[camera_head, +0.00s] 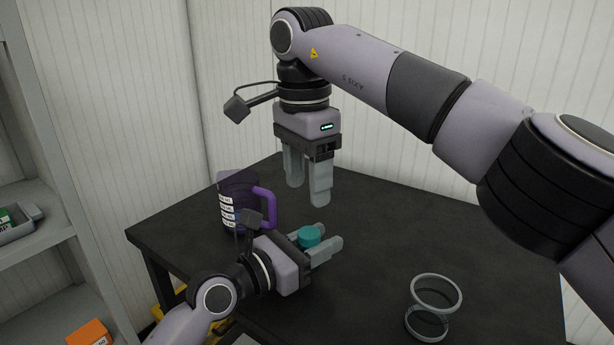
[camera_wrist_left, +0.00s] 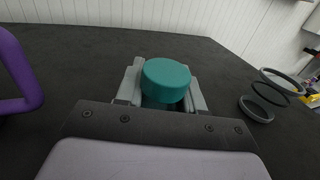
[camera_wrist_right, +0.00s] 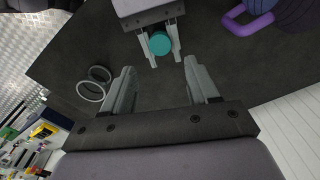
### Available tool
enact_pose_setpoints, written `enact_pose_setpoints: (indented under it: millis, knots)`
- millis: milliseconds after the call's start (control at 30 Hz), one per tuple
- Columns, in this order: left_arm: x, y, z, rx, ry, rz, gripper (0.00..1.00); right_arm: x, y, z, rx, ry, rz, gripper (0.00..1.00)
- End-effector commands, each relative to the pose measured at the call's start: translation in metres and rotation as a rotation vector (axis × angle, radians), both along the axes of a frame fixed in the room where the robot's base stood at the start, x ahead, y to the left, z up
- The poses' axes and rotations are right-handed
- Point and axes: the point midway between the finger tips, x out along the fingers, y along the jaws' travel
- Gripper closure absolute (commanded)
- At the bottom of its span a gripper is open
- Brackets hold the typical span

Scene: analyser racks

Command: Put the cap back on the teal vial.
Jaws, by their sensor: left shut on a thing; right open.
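A teal round cap (camera_head: 309,236) shows between the fingers of my left gripper (camera_head: 329,237), low over the dark table. In the left wrist view the teal cap (camera_wrist_left: 166,79) sits level on top of a darker body, which is mostly hidden by the fingers; it looks like the vial. My left gripper is shut on that body. My right gripper (camera_head: 308,193) is open and empty, pointing down above the table, higher than and behind the left one. In the right wrist view the teal cap (camera_wrist_right: 160,43) lies beyond its parted fingers.
A purple jug (camera_head: 238,203) with a handle and label strips stands left of the grippers. A clear round container (camera_head: 435,292) with grey rings stands at the front right. The black table (camera_head: 400,235) is clear between them. A grey shelf (camera_head: 45,237) is at the left.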

Motion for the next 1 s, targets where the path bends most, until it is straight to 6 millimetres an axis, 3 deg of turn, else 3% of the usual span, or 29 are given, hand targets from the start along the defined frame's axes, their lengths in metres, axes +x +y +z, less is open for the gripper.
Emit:
enact_pose_setpoints:
  millis: [467,1000]
  knots:
    - [0.000,0.000,0.000,-0.001,-0.001,0.000,1.00,0.000,-0.001,-0.006,-0.001,0.001,0.009,0.41]
    - [0.000,0.000,0.000,-0.001,-0.001,0.000,1.00,0.002,-0.003,-0.075,-0.001,0.001,0.008,0.41]
